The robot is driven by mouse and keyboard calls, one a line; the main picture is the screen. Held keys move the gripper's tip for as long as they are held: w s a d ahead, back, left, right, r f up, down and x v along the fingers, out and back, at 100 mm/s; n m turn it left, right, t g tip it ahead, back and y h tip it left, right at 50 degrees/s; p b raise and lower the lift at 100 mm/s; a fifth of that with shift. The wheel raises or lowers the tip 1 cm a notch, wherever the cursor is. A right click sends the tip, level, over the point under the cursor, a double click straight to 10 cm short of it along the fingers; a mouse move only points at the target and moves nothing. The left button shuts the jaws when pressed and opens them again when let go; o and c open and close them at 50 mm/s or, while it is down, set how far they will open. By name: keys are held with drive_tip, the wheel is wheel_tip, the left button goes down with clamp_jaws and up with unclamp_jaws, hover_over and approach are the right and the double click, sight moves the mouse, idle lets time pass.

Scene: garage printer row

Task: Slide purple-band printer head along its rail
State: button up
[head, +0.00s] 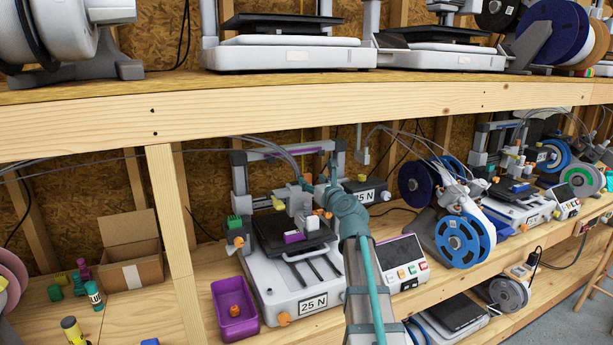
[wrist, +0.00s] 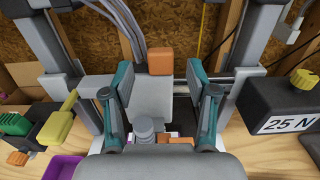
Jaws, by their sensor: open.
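The purple-band printer (head: 290,300), labelled 25 N, stands on the lower shelf with a purple strip (head: 285,152) along its top bar. Its grey printer head (head: 299,199) sits on the rail between the two uprights, above the dark bed. In the wrist view the grey head (wrist: 152,92), with an orange block (wrist: 160,61) at its top, lies between my two teal fingers. My gripper (wrist: 161,90) is open, one finger on each side of the head, with visible gaps; contact cannot be told. In the head view my gripper (head: 322,187) is partly hidden by my wrist.
A purple bin (head: 236,322) stands left of the printer. A dark 25 N box (head: 367,190) is behind right, also in the wrist view (wrist: 280,112). Blue spools (head: 463,240) stand to the right. The upper shelf beam (head: 300,117) runs overhead. Cables hang behind the head.

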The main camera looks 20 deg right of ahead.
sight(308, 177)
drive_tip(key=w, duration=0.5)
drive_tip(key=shift+w+p, duration=0.1)
drive_tip(key=shift+p, duration=0.2)
drive_tip(key=shift+c, duration=0.2)
clamp_jaws()
